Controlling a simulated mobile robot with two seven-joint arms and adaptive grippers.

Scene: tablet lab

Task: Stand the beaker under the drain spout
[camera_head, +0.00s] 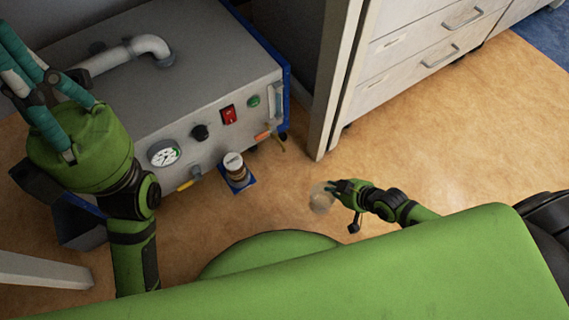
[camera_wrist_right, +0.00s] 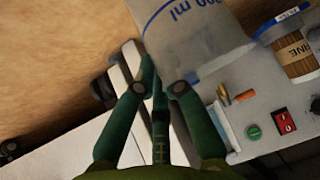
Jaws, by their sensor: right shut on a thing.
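A clear beaker (camera_head: 320,199) is held above the floor by my right gripper (camera_head: 338,187). In the right wrist view, the beaker (camera_wrist_right: 195,40) has blue volume markings, and the green fingers (camera_wrist_right: 158,80) close on its wall. Two small outlets show low on the front of the grey machine: a yellow one (camera_head: 187,184) at left and an orange-yellow one (camera_head: 266,135) at right. I cannot tell which is the drain spout. The beaker is apart from both, to their right. My left gripper (camera_head: 35,75) is above the machine's left side, its tips cut off by the frame.
The machine's front has a gauge (camera_head: 164,153), black knob, red switch (camera_head: 228,114) and green button. A drawer cabinet (camera_head: 415,50) stands right. Floor around the beaker is clear.

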